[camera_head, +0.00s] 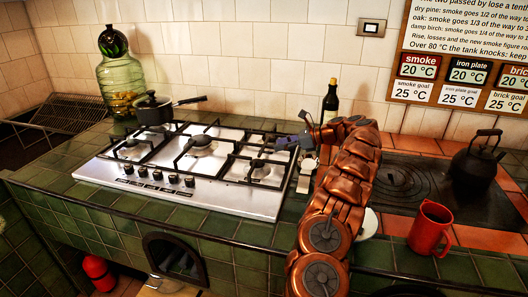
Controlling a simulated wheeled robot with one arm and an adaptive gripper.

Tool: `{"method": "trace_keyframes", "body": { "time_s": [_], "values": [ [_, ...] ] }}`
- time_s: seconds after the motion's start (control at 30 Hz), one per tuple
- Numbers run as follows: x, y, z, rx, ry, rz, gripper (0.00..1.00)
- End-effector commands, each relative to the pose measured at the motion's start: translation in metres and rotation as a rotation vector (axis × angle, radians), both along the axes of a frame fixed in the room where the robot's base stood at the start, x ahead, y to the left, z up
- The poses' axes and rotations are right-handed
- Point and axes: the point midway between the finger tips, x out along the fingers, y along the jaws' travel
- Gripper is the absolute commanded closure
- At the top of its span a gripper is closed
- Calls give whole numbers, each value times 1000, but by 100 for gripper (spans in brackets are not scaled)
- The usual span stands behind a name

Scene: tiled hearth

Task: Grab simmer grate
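A steel gas hob (190,165) is set in the green tiled counter, with black pan grates over its burners. The right-hand grate (250,160) is the one nearest my gripper; I cannot tell whether it is the simmer grate. My copper-coloured arm rises in front of the counter and bends left at the top. My gripper (296,141) is small and dark at its end, beside the hob's right edge. I cannot tell whether its fingers are apart or whether they touch anything. The counter just right of the gripper is hidden by my arm.
A black saucepan (155,109) stands at the hob's back left, near a large glass jar (121,80). A dark bottle (330,101) stands behind my arm. A red mug (430,228) and black kettle (475,162) are at right, by a dark cooking plate (410,185).

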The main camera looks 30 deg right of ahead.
Motion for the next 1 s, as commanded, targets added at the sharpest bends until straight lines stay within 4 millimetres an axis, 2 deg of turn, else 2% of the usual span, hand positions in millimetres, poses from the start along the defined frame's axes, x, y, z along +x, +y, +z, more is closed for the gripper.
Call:
{"method": "trace_keyframes", "body": {
  "time_s": [0.17, 0.43, 0.8, 1.0],
  "values": [
    [16, 17, -8, 1, 1, 5, 62],
    [20, 19, -10, 0, 0, 1, 62],
    [20, 19, -10, 0, 0, 1, 100],
    [20, 19, -10, 0, 0, 2, 100]
  ]
}}
